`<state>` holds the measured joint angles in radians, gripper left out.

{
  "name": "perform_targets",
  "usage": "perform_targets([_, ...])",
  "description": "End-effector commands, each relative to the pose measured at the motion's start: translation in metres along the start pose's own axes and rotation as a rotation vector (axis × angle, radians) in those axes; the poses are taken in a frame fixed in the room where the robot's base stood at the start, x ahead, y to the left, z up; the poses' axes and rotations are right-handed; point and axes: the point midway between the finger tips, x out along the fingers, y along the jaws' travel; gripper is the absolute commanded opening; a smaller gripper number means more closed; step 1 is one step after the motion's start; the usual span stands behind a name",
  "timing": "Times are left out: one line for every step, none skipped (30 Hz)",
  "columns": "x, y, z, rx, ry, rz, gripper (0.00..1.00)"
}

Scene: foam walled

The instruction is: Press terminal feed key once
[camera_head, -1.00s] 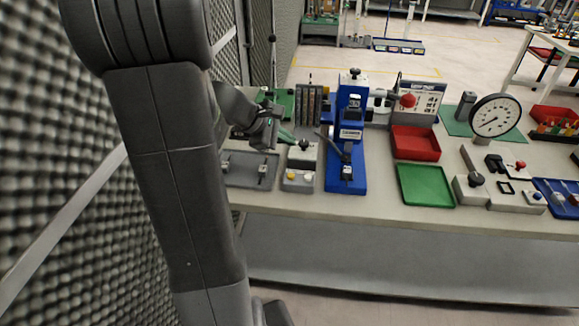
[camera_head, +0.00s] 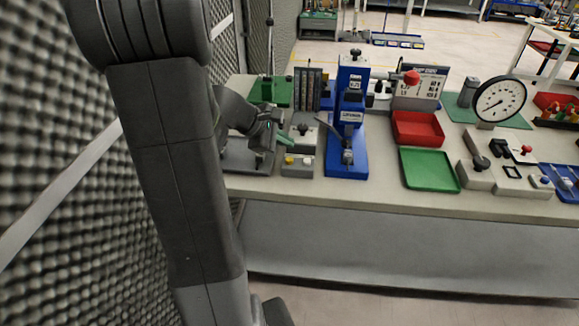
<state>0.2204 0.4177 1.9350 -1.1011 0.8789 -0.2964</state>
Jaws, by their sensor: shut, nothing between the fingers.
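A small grey control box (camera_head: 298,171) sits near the front edge of the bench, left of a blue press (camera_head: 347,120). It has a yellow button (camera_head: 289,160) and a whitish button (camera_head: 306,161) on top; I cannot read any label showing which is the feed key. My gripper (camera_head: 287,139) is shut and empty, its green fingertips just behind and above the yellow button in the picture. I see a gap between them in the picture, but cannot judge the height. Behind the box is a pale unit with a black knob (camera_head: 303,130), partly hidden by the gripper.
A grey plate fixture (camera_head: 247,160) lies left of the box, partly under my arm. The press lever (camera_head: 326,130) stands close to the right. A red tray (camera_head: 417,128), green tray (camera_head: 429,170) and dial gauge (camera_head: 498,101) lie further right. Foam wall (camera_head: 70,200) stands at left.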

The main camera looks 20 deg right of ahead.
Motion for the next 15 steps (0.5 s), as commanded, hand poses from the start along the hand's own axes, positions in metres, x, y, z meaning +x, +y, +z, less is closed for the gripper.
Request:
perform_targets([0.0083,-0.0060,-0.0060,0.000,0.000,0.000,0.00])
perform_targets([0.0103,-0.0074,-0.0075,0.001,0.000,0.000,0.00])
perform_targets([0.0126,-0.0091,-0.0092,0.001,0.000,0.000,0.00])
perform_targets([0.0140,-0.0101,-0.0102,0.001,0.000,0.000,0.00])
perform_targets([0.0152,-0.0109,-0.0111,0.001,0.000,0.000,0.00])
perform_targets([0.0164,-0.0118,-0.0120,0.001,0.000,0.000,0.00])
perform_targets([0.0170,-0.0122,-0.0124,0.001,0.000,0.000,0.00])
perform_targets([0.0173,-0.0124,-0.0127,0.001,0.000,0.000,0.00])
perform_targets([0.0175,-0.0126,-0.0128,0.001,0.000,0.000,0.00])
perform_targets([0.0175,-0.0126,-0.0128,0.001,0.000,0.000,0.00])
perform_targets([0.0174,-0.0125,-0.0127,0.001,0.000,0.000,0.00])
perform_targets([0.0171,-0.0123,-0.0126,0.001,0.000,0.000,0.00])
perform_targets([0.0170,-0.0122,-0.0124,0.001,0.000,0.000,0.00])
perform_targets([0.0168,-0.0121,-0.0124,0.001,0.000,0.000,0.00])
perform_targets([0.0168,-0.0121,-0.0123,0.001,0.000,0.000,0.00])
